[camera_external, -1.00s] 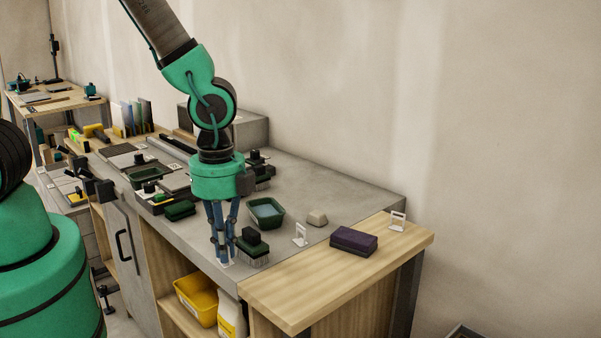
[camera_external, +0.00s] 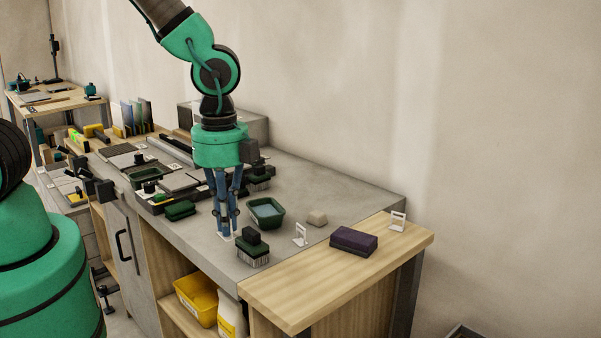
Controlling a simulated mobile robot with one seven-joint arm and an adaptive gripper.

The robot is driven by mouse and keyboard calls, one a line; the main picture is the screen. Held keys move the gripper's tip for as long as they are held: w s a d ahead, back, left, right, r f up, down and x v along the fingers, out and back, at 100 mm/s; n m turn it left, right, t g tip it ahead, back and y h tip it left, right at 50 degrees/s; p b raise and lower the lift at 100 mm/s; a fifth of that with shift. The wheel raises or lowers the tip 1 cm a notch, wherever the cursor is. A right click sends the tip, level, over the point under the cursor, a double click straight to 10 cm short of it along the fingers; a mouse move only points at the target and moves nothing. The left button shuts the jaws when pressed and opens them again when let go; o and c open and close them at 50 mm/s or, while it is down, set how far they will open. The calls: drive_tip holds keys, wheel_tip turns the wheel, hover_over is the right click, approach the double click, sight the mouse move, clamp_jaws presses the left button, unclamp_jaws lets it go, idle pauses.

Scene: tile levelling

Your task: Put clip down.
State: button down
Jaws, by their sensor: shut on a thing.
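My gripper (camera_external: 226,235) points straight down over the grey worktop, near its front edge. Its fingers are shut on a small white clip (camera_external: 225,232), which is mostly hidden by the fingertips. I cannot tell whether the clip touches the worktop. Two similar white clips stand upright to the right: one on the grey top (camera_external: 301,236), one on the wooden end (camera_external: 397,221).
A dark green pad (camera_external: 180,210) lies to the left. A beige block (camera_external: 317,217) and a purple sponge (camera_external: 353,241) are to the right.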

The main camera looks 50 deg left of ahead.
drive_tip(key=w+a+n, duration=0.1)
drive_tip(key=w+a, duration=0.2)
drive_tip(key=w, duration=0.4)
drive_tip(key=w+a+r+n+p, duration=0.1)
drive_tip(key=w+a, duration=0.3)
drive_tip(key=w, duration=0.3)
drive_tip(key=w+a+n, duration=0.2)
drive_tip(key=w+a, duration=0.1)
drive_tip(key=w, duration=0.4)
drive_tip(key=w+a+f+n, duration=0.1)
drive_tip(key=w+a+n, duration=0.1)
drive_tip(key=w+a, duration=1.25)
drive_tip(key=shift+s+a+f+p, duration=0.15)
drive_tip(key=shift+s+a+f, duration=0.1)
drive_tip(key=shift+f, duration=0.6)
drive_tip(key=shift+s+a+f+p, duration=0.15)
drive_tip(key=shift+a+f, duration=0.1)
drive_tip(key=shift+f, duration=0.65)
drive_tip(key=shift+s+a+f+p, duration=0.1)
drive_tip(key=shift+s+a+f, duration=0.15)
drive_tip(key=shift+f, duration=0.6)
drive_tip(key=shift+w, duration=0.2)
drive_tip(key=w, duration=0.5)
drive_tip(key=w+f, duration=0.1)
drive_tip(key=w, duration=0.4)
drive_tip(key=w+b, duration=0.1)
drive_tip(key=w, duration=0.4)
drive_tip(key=shift+a+f, duration=0.2)
